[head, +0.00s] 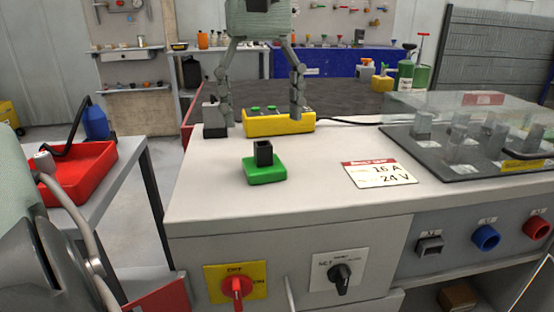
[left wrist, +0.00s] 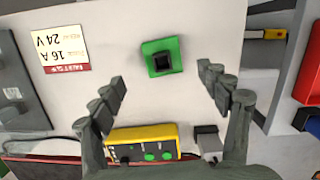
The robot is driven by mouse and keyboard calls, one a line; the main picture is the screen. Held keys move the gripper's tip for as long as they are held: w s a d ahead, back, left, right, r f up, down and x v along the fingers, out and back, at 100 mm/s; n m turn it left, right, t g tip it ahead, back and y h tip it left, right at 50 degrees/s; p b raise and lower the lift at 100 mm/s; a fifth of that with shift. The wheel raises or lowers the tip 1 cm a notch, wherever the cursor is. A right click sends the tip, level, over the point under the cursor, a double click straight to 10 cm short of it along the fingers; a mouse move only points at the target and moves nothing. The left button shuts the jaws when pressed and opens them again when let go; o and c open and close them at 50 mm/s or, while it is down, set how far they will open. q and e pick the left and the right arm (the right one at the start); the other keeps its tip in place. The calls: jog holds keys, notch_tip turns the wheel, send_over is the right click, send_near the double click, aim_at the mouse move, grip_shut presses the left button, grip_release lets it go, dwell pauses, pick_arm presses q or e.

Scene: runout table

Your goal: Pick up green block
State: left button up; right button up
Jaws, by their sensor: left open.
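The green block (head: 265,174) is a low green square with an upright black square post on top. It sits on the light worktop (head: 200,190) near its front left part in the head view. In the left wrist view the green block (left wrist: 165,44) lies ahead of and between the fingertips, with nothing touching it. The left wrist view shows the same open gripper (left wrist: 161,80), empty. My right gripper is not in view.
A yellow control box (head: 279,125) with green buttons stands behind the block, beside a small grey block (head: 214,121). A label plate (head: 380,173) and a dark panel with a clear cover (head: 450,160) lie to the right. A red tray (head: 80,175) is on the left table.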

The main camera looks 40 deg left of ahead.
aim_at(264, 161)
pick_arm(q)
jog(key=f, duration=0.4)
jog(key=s+f, duration=0.1)
jog(key=f, duration=0.1)
jog(key=shift+d+f+b, duration=0.3)
jog(key=shift+d, duration=0.05)
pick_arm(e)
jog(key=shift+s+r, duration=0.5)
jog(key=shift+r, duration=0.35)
pick_arm(q)
jog(key=c, duration=1.3)
jog(key=shift+r, duration=0.15)
